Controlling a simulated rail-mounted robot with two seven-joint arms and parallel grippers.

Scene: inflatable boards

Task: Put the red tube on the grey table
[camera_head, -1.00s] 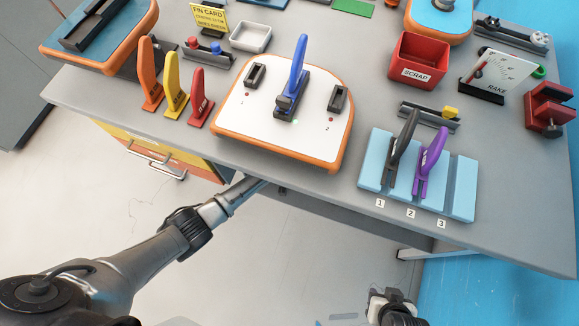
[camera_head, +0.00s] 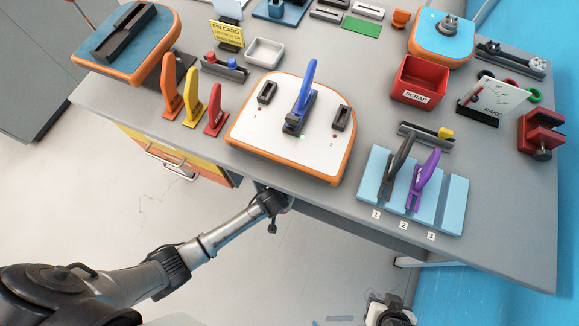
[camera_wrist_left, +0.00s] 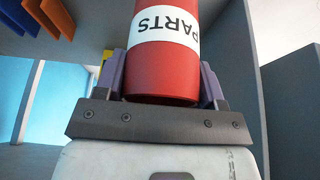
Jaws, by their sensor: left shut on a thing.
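In the left wrist view, my left gripper (camera_wrist_left: 165,92) is shut on a red tube (camera_wrist_left: 160,80) with a white band that reads PARTS upside down. The tube's upper end runs out of the picture. In the head view, my left arm reaches to the front edge of the grey table (camera_head: 300,195), and its end goes out of sight below that edge. The gripper and the tube are hidden there.
On the table stand orange, yellow and red fins (camera_head: 214,110), a white board with an orange rim (camera_head: 335,165), a light blue rack (camera_head: 452,205) with black and purple fins, and a red SCRAP bin (camera_head: 420,78). The front right corner is bare.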

